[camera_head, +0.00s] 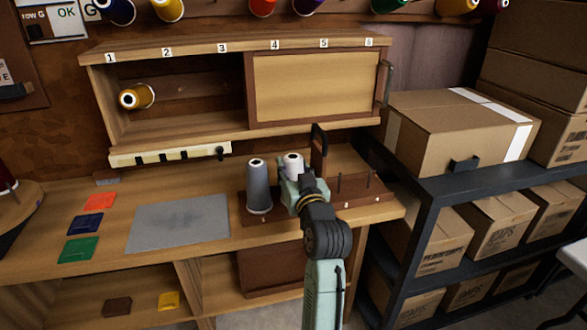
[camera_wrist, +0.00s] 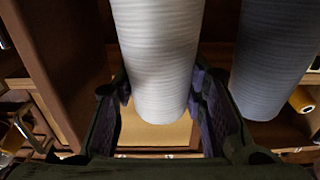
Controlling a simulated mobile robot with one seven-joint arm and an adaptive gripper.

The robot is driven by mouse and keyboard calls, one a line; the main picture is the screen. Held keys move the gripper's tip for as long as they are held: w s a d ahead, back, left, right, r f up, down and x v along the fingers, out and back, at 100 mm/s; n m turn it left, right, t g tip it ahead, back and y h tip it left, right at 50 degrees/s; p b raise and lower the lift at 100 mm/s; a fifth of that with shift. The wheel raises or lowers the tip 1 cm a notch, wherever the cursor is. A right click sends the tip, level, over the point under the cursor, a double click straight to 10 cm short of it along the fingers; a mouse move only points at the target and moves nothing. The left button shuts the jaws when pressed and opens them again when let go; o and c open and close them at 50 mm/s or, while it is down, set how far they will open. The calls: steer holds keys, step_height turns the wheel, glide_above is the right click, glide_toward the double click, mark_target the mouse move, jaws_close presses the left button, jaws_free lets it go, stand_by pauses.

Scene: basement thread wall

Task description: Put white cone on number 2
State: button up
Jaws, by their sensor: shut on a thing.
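The white cone (camera_head: 293,162) stands upright between the fingers of my gripper (camera_head: 292,178); its top shows and its base is hidden. In the wrist view my gripper (camera_wrist: 160,105) is shut on the white cone (camera_wrist: 158,55), with a dark finger on each side. I cannot tell whether its base touches the brown peg rack (camera_head: 350,200). The number 2 label (camera_head: 167,52) is on the top front edge of the wooden cabinet (camera_head: 165,133), above its open left part. The area below the label is visible.
A grey cone (camera_head: 258,188) stands on the rack just left of the white one. A yellow cone (camera_head: 137,97) lies inside the cabinet, below labels 1 and 2. A sliding panel (camera_head: 315,88) covers the right part. Boxes on a dark shelf (camera_head: 430,195) stand right.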

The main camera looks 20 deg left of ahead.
steer(key=o, duration=1.3)
steer(key=shift+f, duration=0.1)
steer(key=shift+c, duration=0.2)
steer(key=v, duration=1.2)
steer(key=shift+r, duration=0.2)
